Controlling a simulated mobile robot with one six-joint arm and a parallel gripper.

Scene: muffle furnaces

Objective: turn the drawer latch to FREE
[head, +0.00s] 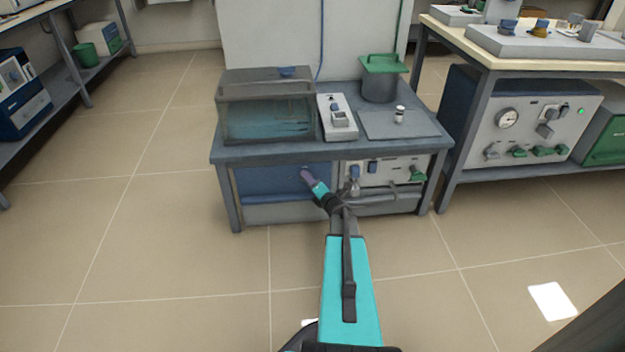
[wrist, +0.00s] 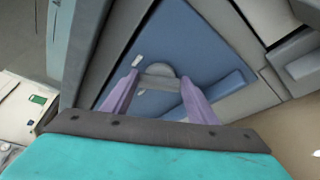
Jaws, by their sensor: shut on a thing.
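The blue drawer front (head: 262,181) is under the grey bench top in the head view, and it fills the middle of the wrist view (wrist: 200,45). The drawer latch (wrist: 160,82) is a grey bar on a round grey disc, seen between my fingers. Pale marks show on the panel beside it. My gripper (wrist: 159,80), with purple fingers, is shut on the latch bar at its two ends. In the head view, my gripper (head: 306,175) is at the right part of the drawer front, and hides the latch there. I cannot read any latch labels.
A blue bar (wrist: 218,94) sticks out from the drawer front, close to my right finger. A panel with knobs (head: 385,172) is right of the drawer. A clear-sided box (head: 268,120) and a green-lidded pot (head: 380,85) stand on the bench. The floor in front is clear.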

